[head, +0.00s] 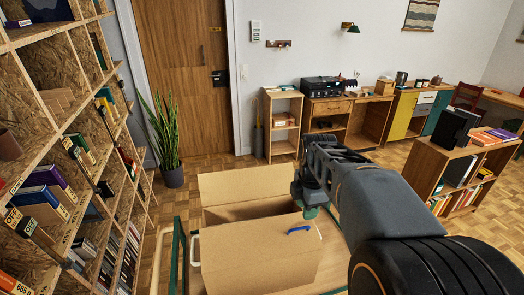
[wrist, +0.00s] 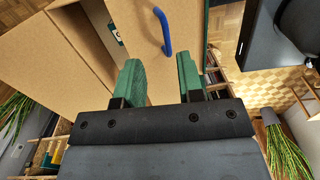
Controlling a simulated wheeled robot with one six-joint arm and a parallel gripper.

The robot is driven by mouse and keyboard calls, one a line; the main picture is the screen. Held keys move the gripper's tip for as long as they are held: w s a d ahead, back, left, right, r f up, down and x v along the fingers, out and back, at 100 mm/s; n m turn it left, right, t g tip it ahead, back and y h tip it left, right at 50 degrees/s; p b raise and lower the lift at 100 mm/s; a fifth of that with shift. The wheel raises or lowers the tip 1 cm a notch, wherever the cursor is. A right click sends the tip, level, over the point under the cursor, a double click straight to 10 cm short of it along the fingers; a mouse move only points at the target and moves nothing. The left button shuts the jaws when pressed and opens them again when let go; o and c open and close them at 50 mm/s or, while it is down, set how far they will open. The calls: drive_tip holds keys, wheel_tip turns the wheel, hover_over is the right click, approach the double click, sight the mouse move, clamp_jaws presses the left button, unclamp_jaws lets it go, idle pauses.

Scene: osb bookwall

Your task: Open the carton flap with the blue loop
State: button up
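The cardboard carton (head: 240,212) stands low in front of me in the head view, with one flap (head: 245,184) raised at its far side. A nearer cardboard panel (head: 255,258) bears the blue loop (head: 299,230) near its upper right edge. In the wrist view the blue loop (wrist: 163,32) lies ahead of my gripper (wrist: 158,72), roughly between the lines of its green fingers. The fingers are apart with nothing between them, and the loop is beyond their tips. In the head view my gripper (head: 310,211) is just above the loop, partly hidden by my arm.
A green-framed stand (head: 178,255) surrounds the carton's base, with a white handle (head: 195,249) at left. An OSB bookshelf (head: 60,130) fills the left side. A low bookcase (head: 455,175) stands at right. Wooden floor (head: 222,165) is free behind the carton.

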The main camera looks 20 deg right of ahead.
wheel_tip(320, 180, up, 8)
drive_tip(key=f, duration=0.1)
drive_tip(key=w+a+r+m+t+p, duration=0.2)
drive_tip(key=w+a+r+m+p, duration=0.4)
drive_tip(key=m, duration=0.5)
drive_tip(key=shift+w+a+r+m+p, duration=0.15)
drive_tip(key=shift+w+a+m+p, duration=0.25)
drive_tip(key=shift+w+a+p, duration=1.1)
drive_tip(key=shift+s+a+b, duration=0.25)
drive_tip(key=shift+a+b, duration=0.15)
drive_tip(key=shift+b, duration=0.15)
